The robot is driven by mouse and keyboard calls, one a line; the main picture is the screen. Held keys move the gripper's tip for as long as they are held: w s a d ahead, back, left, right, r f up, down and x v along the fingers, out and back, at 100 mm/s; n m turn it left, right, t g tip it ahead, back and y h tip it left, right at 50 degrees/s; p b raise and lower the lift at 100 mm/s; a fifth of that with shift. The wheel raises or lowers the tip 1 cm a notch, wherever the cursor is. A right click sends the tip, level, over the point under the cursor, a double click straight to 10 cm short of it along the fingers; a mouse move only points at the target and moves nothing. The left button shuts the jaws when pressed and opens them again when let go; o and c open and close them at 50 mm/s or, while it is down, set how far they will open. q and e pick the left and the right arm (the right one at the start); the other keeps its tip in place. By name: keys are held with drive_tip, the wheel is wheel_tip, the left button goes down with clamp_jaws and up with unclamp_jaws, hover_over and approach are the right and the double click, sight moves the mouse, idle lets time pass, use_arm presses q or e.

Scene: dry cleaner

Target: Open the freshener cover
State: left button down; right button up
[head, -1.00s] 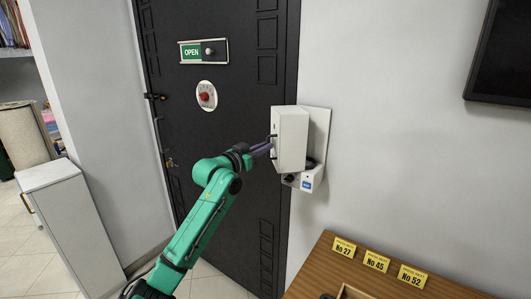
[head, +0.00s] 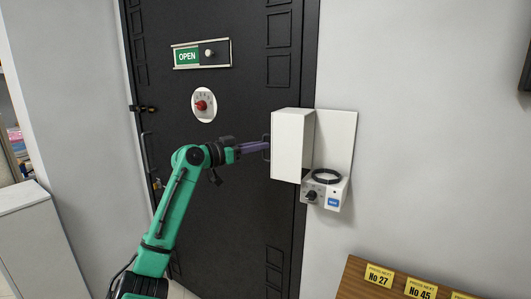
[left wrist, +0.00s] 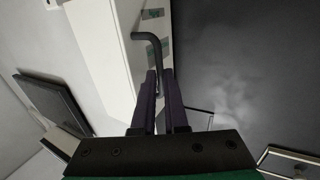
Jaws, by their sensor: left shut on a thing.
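The freshener cover (head: 288,146) is a white box that stands swung out from its white back plate (head: 338,140) on the wall beside the black door. The freshener's base (head: 328,193), with a dark ring and a knob, shows uncovered below it. My left gripper (head: 263,147) reaches from the left to the cover's dark handle. In the left wrist view the purple fingers (left wrist: 160,80) are shut on the bent black handle (left wrist: 150,38) on the cover's white face. My right gripper is in neither view.
The black door (head: 240,100) carries an OPEN sign (head: 187,56) and a red dial (head: 201,105), left of the cover. A wooden table (head: 358,285) with yellow number cards (head: 379,275) stands at the lower right. A white cabinet (head: 35,245) is at the left.

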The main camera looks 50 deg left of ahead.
use_arm(q)
drive_tip(key=shift+w+f, duration=0.1)
drive_tip(key=shift+f, duration=0.15)
drive_tip(key=c, duration=1.1)
unclamp_jaws()
drive_tip(key=shift+o, duration=0.8)
drive_tip(key=shift+w, duration=0.25)
drive_tip(key=shift+s, duration=0.1)
drive_tip(key=s+a+b, duration=0.1)
drive_tip(key=s+b, duration=0.4)
drive_tip(key=s, duration=0.9)
drive_tip(key=shift+s+a, duration=0.15)
drive_tip(key=shift+a, duration=0.05)
